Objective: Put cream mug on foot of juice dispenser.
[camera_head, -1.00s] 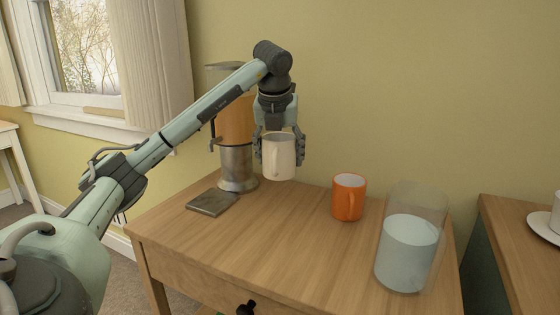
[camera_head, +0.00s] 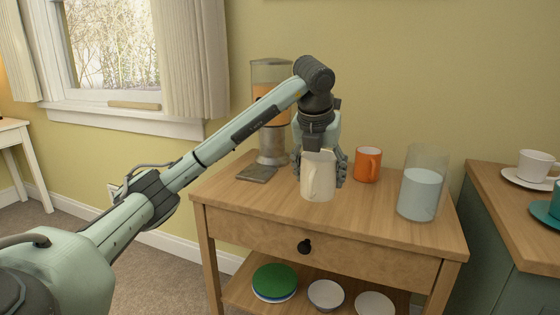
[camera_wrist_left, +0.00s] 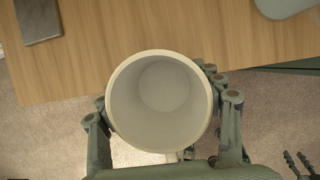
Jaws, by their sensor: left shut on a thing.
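The cream mug (camera_head: 318,181) is upright in my left gripper (camera_head: 320,168), which is shut on it with a finger on either side. It is held near the front of the wooden table, and its handle faces the head camera. In the left wrist view, the mug (camera_wrist_left: 123,101) is empty and lies over the table's edge. The juice dispenser (camera_head: 271,108), with orange juice, stands at the back left, partly hidden by my arm. Its flat grey foot (camera_head: 257,173) is bare and also shows in the left wrist view (camera_wrist_left: 38,18).
On the table (camera_head: 236,197) an orange mug (camera_head: 367,165) and a clear vessel of pale liquid (camera_head: 421,195) stand to the right. Dishes, including a green one (camera_head: 275,280), sit on the lower shelf. A cabinet (camera_head: 500,206) with cups stands at the right.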

